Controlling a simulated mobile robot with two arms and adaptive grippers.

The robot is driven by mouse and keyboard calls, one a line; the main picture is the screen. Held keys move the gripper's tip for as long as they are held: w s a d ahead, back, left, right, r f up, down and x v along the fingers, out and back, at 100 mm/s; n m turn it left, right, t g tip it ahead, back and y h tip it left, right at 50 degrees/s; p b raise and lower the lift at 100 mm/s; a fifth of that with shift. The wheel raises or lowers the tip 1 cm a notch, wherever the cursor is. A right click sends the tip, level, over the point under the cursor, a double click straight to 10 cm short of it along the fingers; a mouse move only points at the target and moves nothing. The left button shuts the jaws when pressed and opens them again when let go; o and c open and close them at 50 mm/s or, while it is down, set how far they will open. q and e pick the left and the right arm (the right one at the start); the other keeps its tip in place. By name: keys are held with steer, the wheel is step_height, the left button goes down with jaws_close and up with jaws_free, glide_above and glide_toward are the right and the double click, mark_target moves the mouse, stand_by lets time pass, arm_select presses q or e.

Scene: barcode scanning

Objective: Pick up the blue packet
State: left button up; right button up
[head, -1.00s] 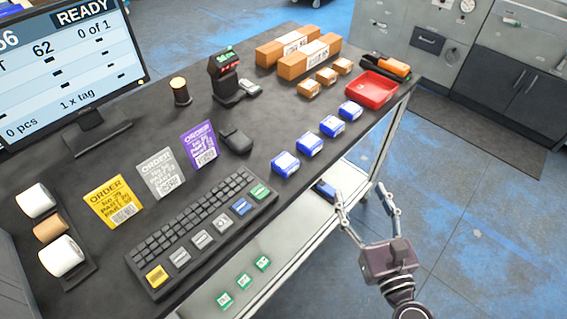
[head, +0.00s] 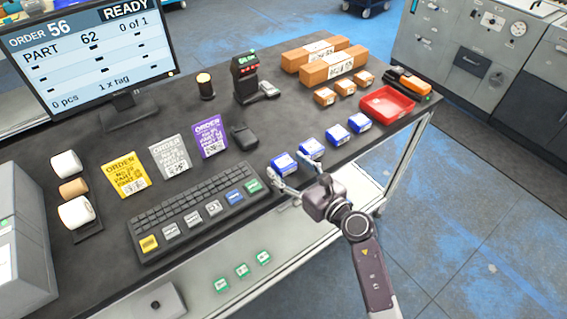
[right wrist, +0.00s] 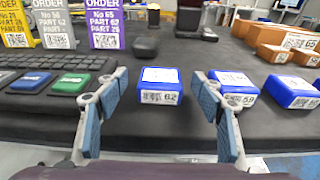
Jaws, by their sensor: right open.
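Several blue packets with white labels lie in a row on the dark table. The leftmost blue packet (head: 284,163) also shows in the right wrist view (right wrist: 161,86), with 62 on its front label. My right gripper (head: 289,168) is open at the table's front edge. In the right wrist view its fingers (right wrist: 160,112) stand to either side of that packet, nearer the camera and apart from it. A second blue packet (right wrist: 233,87) lies just to the right, partly behind the right finger. My left gripper is not in view.
The keyboard (head: 197,212) lies left of the gripper, with a black mouse-like device (head: 244,137) behind. A red tray (head: 387,104), small brown boxes (head: 324,96) and a scanner stand (head: 244,78) are farther back. The monitor (head: 90,60) reads part 62.

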steer(key=shift+x, duration=1.35)
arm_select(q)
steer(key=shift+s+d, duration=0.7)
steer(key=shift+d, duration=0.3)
arm_select(e)
steer(key=shift+d, duration=0.1)
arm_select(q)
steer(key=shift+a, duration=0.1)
arm_select(e)
steer(key=shift+s, duration=0.1)
steer(key=shift+c, duration=0.6)
steer(key=shift+c, duration=1.1)
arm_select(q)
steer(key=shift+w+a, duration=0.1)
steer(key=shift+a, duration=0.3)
arm_select(e)
steer(key=c, duration=1.1)
